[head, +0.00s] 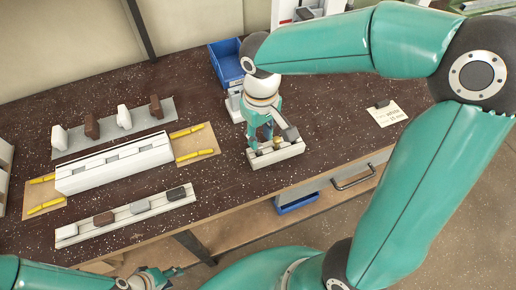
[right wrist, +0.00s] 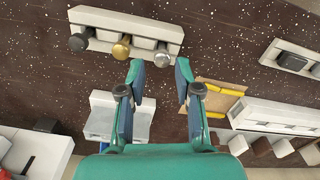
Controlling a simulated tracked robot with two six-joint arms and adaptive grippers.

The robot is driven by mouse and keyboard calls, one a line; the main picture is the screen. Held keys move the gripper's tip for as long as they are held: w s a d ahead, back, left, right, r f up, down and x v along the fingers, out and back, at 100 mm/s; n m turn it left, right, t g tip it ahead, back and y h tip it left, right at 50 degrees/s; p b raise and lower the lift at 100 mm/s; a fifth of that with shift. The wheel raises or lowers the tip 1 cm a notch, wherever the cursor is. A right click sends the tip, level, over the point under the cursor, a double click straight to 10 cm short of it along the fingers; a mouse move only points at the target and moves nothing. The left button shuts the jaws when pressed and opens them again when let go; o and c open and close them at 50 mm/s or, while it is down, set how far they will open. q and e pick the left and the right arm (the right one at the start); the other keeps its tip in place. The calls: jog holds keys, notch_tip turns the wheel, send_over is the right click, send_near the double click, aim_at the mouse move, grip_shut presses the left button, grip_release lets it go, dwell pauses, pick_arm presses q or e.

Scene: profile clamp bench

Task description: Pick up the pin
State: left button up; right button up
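A white pin holder (right wrist: 140,22) shows at the upper left of the right wrist view. Three round-headed pins stand out of it: a dark grey pin (right wrist: 78,42), a brass pin (right wrist: 121,48) and another grey pin (right wrist: 162,56). The holder lies on the bench in the head view (head: 290,153), with the brass pin (head: 277,142) partly visible. My right gripper (right wrist: 160,72) is open and empty, its fingertips short of the holder, nearest the right-hand grey pin. My left gripper (head: 165,274) is low at the left, away from the pins; its finger opening is unclear.
A white profile (head: 115,165) lies between tan pads with yellow pieces. A grey strip (head: 140,129) with brown and white clamps lies behind it, and a rail (head: 125,216) with blocks in front. A blue bin (head: 227,65) stands behind my right gripper. A note (head: 387,113) lies right.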

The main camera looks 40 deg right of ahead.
aim_at(259, 146)
jog(key=shift+a+f+p, duration=0.15)
jog(key=shift+f+p, duration=0.15)
jog(key=shift+f, duration=2.3)
jog(key=shift+w, duration=0.1)
grip_shut()
